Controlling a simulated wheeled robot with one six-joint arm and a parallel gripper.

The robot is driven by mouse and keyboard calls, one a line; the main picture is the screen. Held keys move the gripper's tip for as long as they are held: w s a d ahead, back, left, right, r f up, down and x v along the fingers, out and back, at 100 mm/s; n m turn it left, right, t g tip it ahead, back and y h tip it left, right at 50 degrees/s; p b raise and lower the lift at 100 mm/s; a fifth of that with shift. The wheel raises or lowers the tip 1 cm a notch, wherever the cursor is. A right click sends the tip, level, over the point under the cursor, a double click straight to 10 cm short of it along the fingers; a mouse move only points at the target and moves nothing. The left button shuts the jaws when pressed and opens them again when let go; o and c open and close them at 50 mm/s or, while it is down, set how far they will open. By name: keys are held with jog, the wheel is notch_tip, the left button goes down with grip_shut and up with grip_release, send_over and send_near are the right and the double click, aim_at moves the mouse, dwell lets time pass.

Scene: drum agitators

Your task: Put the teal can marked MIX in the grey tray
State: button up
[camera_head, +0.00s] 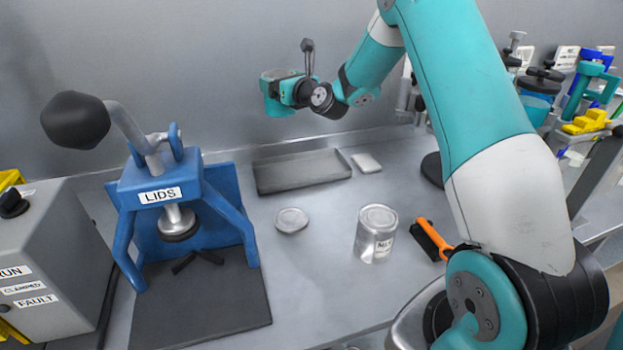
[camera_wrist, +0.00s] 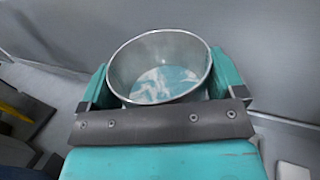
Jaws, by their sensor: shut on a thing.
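My gripper (camera_head: 280,92) is shut on an open round can (camera_head: 283,74), held well above the bench and above the tray in the head view. In the wrist view the can (camera_wrist: 158,62) sits between the jaws, with a silver rim and inside, and teal and white contents showing. Its label is not visible. The grey tray (camera_head: 300,172) lies flat and empty at the back of the bench, below the gripper in the picture.
A silver can (camera_head: 376,235) with a label too small to read surely stands on the bench. A round lid (camera_head: 291,220), a white block (camera_head: 366,163) and an orange-handled brush (camera_head: 434,240) lie nearby. A blue LIDS press (camera_head: 160,190) stands at left.

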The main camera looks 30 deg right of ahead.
jog(key=d+f+h, duration=0.1)
jog(key=d+f, duration=0.2)
jog(key=d, duration=0.3)
jog(key=shift+m, duration=0.4)
jog(key=shift+w+a+f+p, duration=0.1)
jog(key=shift+f+p, duration=0.2)
jog(key=shift+f, duration=4.45)
jog(key=shift+a+f+p, duration=0.1)
jog(key=shift+f+p, duration=0.15)
jog(key=shift+f, duration=4.5)
